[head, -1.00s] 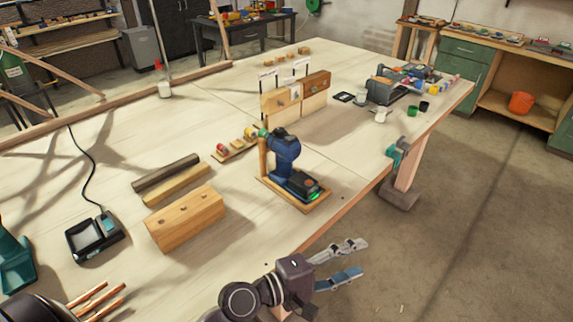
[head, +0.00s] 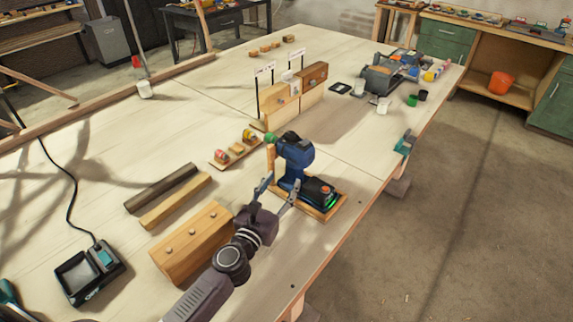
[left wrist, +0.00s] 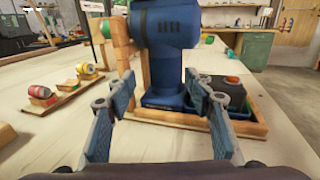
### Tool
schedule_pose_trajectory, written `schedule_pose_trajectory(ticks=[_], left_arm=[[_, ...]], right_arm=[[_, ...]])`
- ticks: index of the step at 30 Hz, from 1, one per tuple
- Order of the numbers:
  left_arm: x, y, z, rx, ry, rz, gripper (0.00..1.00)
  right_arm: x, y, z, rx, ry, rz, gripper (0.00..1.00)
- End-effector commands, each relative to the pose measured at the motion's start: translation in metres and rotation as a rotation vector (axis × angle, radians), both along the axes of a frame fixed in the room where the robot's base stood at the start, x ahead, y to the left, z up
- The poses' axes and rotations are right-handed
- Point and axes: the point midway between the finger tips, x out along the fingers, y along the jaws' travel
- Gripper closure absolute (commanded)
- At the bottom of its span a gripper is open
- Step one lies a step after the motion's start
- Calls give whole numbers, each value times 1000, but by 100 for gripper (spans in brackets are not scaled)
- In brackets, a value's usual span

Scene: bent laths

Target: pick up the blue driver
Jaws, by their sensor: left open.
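The blue driver (head: 293,163) stands upright in a shallow wooden tray (head: 329,214) near the table's front edge, its head against a wooden post. My left gripper (head: 277,189) is open and empty, close in front of the driver's handle. In the left wrist view, the driver (left wrist: 168,60) stands straight ahead, with its handle between the two blue fingers of my left gripper (left wrist: 163,105) but beyond their tips, as far as I can tell. The fingers hide part of the tray. My right gripper is not in view.
A drilled wooden block (head: 193,243) lies left of my left arm, with two laths (head: 175,200) behind it. A charger (head: 88,273) is at left. A teal clamp (head: 405,144) grips the right edge.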

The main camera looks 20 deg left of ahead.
Motion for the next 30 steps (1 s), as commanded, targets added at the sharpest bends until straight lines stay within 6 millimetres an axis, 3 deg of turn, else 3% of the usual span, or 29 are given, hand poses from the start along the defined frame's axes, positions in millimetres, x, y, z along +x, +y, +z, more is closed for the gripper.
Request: schedule_pose_trajectory(ticks=[11,18,26,30], left_arm=[[44,-5,1,1,-2,1,52],[72,-9,0,1,-2,-1,52],[74,-9,0,1,0,-1,52],[74,-9,0,1,0,-1,66]], right_arm=[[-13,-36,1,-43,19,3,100],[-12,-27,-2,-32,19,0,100],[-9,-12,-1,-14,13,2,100],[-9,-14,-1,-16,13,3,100]])
